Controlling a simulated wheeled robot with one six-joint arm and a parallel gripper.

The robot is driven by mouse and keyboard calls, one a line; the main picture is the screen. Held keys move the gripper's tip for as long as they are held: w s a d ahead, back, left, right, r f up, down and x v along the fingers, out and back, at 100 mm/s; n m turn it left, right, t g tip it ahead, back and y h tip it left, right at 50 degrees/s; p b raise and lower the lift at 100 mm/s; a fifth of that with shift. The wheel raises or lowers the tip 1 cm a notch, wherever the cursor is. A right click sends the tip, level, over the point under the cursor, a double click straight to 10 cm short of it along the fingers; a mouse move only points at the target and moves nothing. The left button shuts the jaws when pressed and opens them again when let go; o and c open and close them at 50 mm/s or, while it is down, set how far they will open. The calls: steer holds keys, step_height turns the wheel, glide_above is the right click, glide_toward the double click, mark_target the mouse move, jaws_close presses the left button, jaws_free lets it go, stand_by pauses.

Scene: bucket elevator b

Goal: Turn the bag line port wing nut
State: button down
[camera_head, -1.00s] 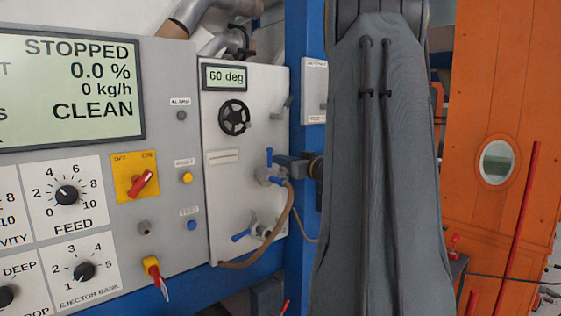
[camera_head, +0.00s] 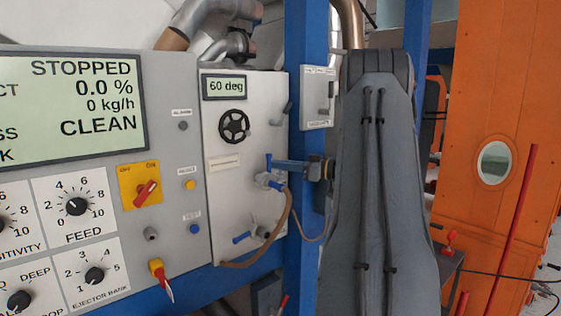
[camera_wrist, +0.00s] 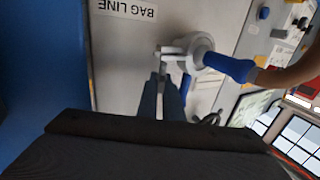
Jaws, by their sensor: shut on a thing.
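In the head view, my gripper (camera_head: 275,163) comes in from the right at the port. The wing nut is too small to make out there.
The brown hose (camera_head: 287,215) hangs from the port. A second fitting with a blue handle (camera_head: 241,238) sits below. A black handwheel (camera_head: 234,126) is above. A blue post (camera_head: 303,90) stands right of the cabinet, close to my arm.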

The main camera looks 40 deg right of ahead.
steer(key=shift+n+g+y, duration=0.5)
steer(key=shift+n+y, duration=0.2)
steer(key=shift+y, duration=0.5)
steer(key=c, duration=1.9)
jaws_free()
